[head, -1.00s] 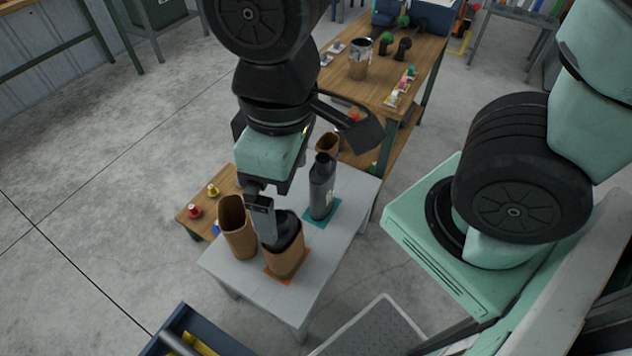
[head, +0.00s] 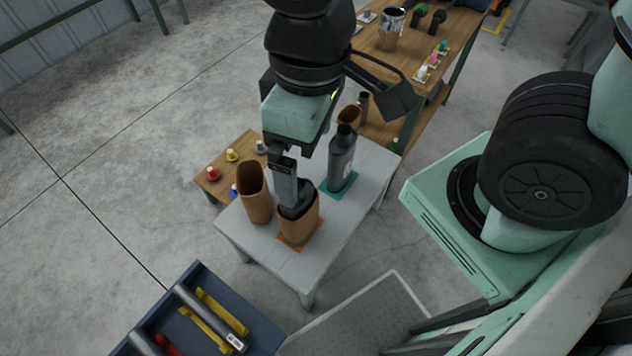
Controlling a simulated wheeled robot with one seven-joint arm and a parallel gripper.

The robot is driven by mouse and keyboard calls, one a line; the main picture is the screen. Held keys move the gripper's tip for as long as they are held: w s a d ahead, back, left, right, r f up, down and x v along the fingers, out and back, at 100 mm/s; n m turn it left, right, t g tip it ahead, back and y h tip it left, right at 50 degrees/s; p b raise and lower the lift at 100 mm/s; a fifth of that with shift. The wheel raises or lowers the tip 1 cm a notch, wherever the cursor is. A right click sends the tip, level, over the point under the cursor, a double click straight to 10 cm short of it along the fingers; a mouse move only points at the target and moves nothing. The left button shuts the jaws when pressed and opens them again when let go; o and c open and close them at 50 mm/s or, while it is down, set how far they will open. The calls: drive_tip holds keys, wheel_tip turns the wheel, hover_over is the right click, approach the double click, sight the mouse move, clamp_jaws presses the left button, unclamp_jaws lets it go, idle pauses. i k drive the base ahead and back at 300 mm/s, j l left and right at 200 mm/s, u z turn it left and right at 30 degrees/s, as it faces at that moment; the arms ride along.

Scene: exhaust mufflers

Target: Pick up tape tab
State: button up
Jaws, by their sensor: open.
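I cannot pick out a tape tab for certain. My gripper (head: 288,202) points down at the dark top of a black bottle-shaped part (head: 299,208) inside a brown sleeve (head: 301,229) on an orange mat (head: 287,242). Its fingers overlap in this view, and contact cannot be judged. An open brown sleeve (head: 254,194) stands just left. A black bottle-shaped part (head: 342,160) stands upright on a teal mat (head: 330,190) behind, to the right. Small white, pink and green pieces (head: 432,62) lie on a strip on the back table.
The grey table (head: 255,235) has some free room at its front left. A low wooden table (head: 213,183) holds red, yellow, blue and grey knobs. A blue tray (head: 262,335) with yellow-handled pieces is at the bottom. The wooden table (head: 452,45) stands behind.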

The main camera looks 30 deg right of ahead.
sight(421, 76)
drive_tip(key=k+l+z, duration=0.1)
drive_tip(key=l, duration=0.25)
drive_tip(key=k+l+z, duration=0.15)
drive_tip(key=l, duration=0.2)
drive_tip(key=i+l+z, duration=0.15)
drive_tip(key=l, duration=0.2)
drive_tip(key=i+l+z, duration=0.35)
drive_tip(key=l, duration=0.25)
drive_tip(key=i+j+z, duration=0.4)
drive_tip(key=i+j, duration=0.1)
drive_tip(key=i, duration=0.1)
